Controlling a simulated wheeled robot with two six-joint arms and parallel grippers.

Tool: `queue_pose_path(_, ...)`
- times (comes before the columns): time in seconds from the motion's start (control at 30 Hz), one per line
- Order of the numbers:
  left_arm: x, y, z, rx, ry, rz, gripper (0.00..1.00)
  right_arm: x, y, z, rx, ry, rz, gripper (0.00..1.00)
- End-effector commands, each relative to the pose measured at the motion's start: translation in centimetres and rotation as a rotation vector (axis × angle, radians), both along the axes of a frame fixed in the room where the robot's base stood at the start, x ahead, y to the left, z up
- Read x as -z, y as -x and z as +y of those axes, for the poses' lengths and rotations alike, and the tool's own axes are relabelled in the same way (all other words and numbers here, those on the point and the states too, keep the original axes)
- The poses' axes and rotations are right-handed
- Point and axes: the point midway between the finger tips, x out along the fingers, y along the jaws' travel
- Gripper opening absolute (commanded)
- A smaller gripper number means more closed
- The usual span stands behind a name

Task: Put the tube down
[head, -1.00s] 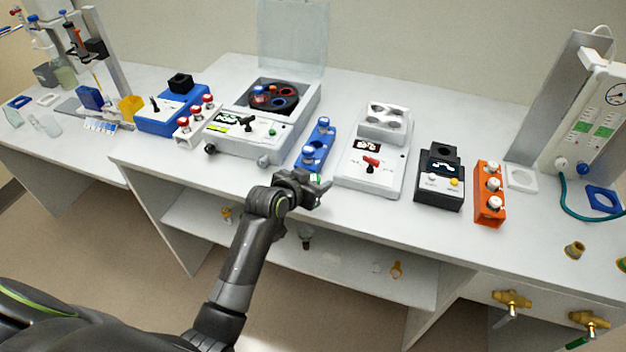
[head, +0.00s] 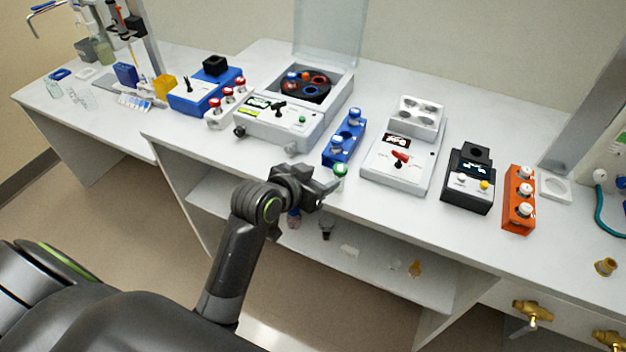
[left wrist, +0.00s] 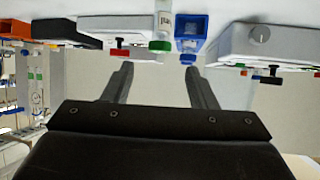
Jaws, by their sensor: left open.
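The tube with a green cap (head: 340,171) stands upright on the white bench, just in front of the blue rack (head: 350,136). In the left wrist view, which shows the bench upside down, the tube (left wrist: 162,28) has a white label and appears beside the blue rack (left wrist: 190,27). My left gripper (head: 329,191) is at the bench's front edge, just short of the tube. Its two fingers (left wrist: 159,68) are spread and empty, with a visible gap to the tube. My right gripper is not in view.
The blue rack holds blue-capped tubes. A white device with a red knob (head: 399,170) stands right of it, and an open centrifuge (head: 275,124) left. An orange rack (head: 519,212) is farther right. A lower shelf (head: 374,273) lies under the bench.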

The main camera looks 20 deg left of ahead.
Motion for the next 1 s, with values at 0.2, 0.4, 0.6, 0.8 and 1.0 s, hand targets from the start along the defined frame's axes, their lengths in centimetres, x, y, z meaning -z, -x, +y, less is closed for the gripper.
queue_pose_path(0.2,-0.9,1.6,0.4,-0.001,0.000,0.000,0.52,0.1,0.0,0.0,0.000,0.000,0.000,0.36)
queue_pose_path(0.4,-1.0,1.8,0.5,0.000,0.000,0.001,0.52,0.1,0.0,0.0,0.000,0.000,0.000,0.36)
queue_pose_path(0.6,0.3,1.6,0.7,-0.010,0.001,0.022,0.52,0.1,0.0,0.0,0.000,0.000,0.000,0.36)
queue_pose_path(0.8,9.6,1.1,2.4,-0.079,-0.001,0.166,0.52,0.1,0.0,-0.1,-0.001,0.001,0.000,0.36)
queue_pose_path(1.0,22.4,4.1,5.0,-0.165,-0.024,0.347,0.52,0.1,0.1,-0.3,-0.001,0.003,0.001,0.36)
